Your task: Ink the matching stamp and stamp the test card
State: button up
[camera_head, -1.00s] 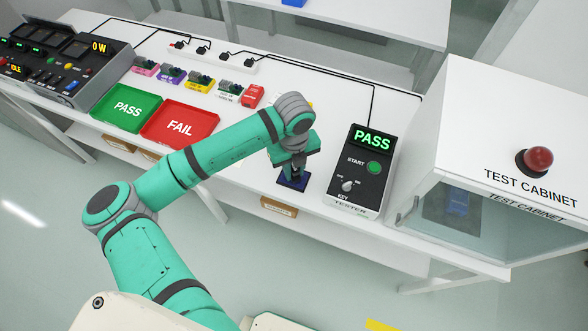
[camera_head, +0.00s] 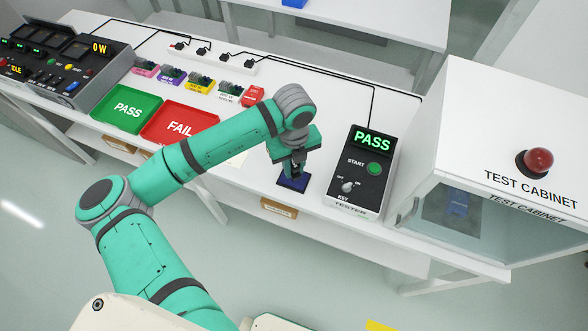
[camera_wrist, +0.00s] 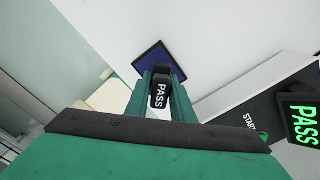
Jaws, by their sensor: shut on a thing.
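My gripper (camera_head: 294,166) is shut on a dark stamp whose top reads PASS in the wrist view (camera_wrist: 159,96). It holds the stamp over the dark blue ink pad (camera_head: 292,184), near the front edge of the table. The pad also shows in the wrist view (camera_wrist: 153,58), beyond the stamp. I cannot tell whether the stamp's face touches the pad. The tester (camera_head: 358,180), right of the pad, shows PASS in green. A pale cream patch (camera_head: 238,158) shows partly behind my arm; I cannot tell whether it is the test card.
A green PASS tray (camera_head: 128,128) and a red FAIL tray (camera_head: 160,137) lie left of my arm. Several small coloured fixtures (camera_head: 198,86) stand behind them. The test cabinet (camera_head: 425,160) is at right. White table is clear between the fixtures and tester.

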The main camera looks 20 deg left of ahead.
jog(key=shift+r, duration=2.2)
jog(key=shift+w, duration=0.1)
